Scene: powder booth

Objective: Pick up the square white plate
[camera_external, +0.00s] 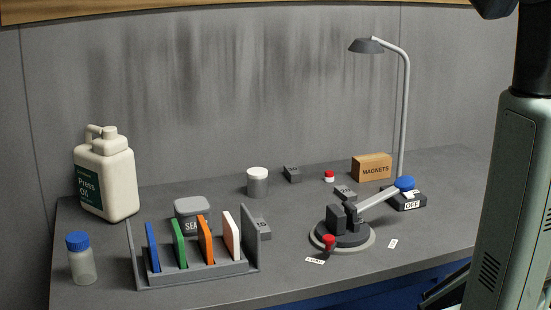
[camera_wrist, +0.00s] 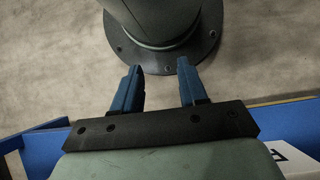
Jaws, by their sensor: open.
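The square white plate (camera_external: 231,236) stands upright in a grey rack (camera_external: 195,277) on the table, at the right end of a row of plates. A blue plate (camera_external: 152,247), a green plate (camera_external: 179,243) and an orange plate (camera_external: 205,239) stand in slots to its left. My gripper (camera_wrist: 158,85) shows in the wrist view with two blue fingers apart and nothing between them. It points down over the floor and my base, away from the rack. The gripper is not clearly seen in the external view, where my arm fills the right edge.
A tall grey end wall (camera_external: 249,237) of the rack stands close right of the white plate. A grey container (camera_external: 192,217) is behind the rack, a bottle (camera_external: 82,265) left. A clamp device (camera_external: 345,232) with a lever and a lamp (camera_external: 403,110) stand right.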

